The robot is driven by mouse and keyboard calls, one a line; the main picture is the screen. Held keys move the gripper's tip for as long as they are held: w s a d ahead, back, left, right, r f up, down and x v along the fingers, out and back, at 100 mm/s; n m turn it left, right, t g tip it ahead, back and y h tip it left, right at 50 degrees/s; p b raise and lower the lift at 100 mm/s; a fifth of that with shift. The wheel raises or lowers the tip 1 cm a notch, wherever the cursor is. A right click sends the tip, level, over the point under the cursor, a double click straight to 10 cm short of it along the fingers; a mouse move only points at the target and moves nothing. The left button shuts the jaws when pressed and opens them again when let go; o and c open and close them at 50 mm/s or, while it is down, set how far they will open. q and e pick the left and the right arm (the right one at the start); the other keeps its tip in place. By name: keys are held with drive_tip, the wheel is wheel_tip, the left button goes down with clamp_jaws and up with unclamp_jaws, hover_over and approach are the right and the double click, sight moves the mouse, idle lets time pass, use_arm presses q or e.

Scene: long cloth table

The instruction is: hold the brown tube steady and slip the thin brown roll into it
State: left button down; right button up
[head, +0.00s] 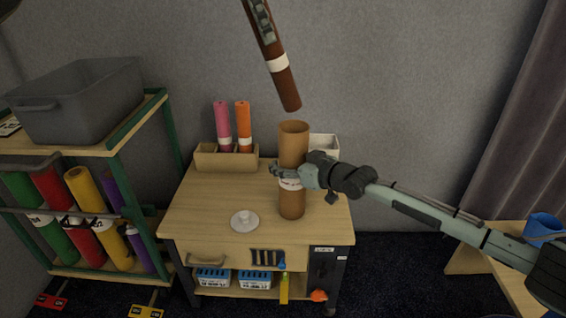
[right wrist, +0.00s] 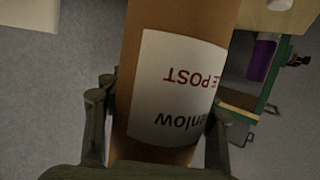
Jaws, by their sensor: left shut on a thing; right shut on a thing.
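The brown tube (head: 292,150) stands upright on the small wooden cabinet top, its open mouth facing up. My right gripper (head: 288,174) is shut around its middle, near a white label. In the right wrist view, the tube (right wrist: 180,25) fills the space between the fingers (right wrist: 155,120), its label showing. The thin brown roll (head: 287,92), with a white band, hangs tilted above the tube. Its lower end is just over the tube's mouth and looks apart from it. My left gripper (head: 262,18) is shut on the roll's upper part at the picture's top edge, partly cut off.
The cabinet top (head: 195,212) also bears a white lidded disc (head: 245,220), a wooden holder (head: 212,158) with pink and orange rolls, and a white box (head: 325,146) behind the tube. A rack with a grey bin (head: 75,105) and coloured rolls stands left.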

use_arm(q)
wheel_tip(320, 180, down, 6)
drive_tip(key=shift+f, duration=0.25)
use_arm(e)
drive_tip(key=shift+c, duration=0.2)
use_arm(q)
drive_tip(key=c, duration=0.5)
unclamp_jaws()
drive_tip(key=shift+f, duration=0.1)
drive_tip(key=shift+c, duration=0.2)
drive_tip(key=v, duration=1.2)
use_arm(e)
drive_tip(key=o, duration=1.5)
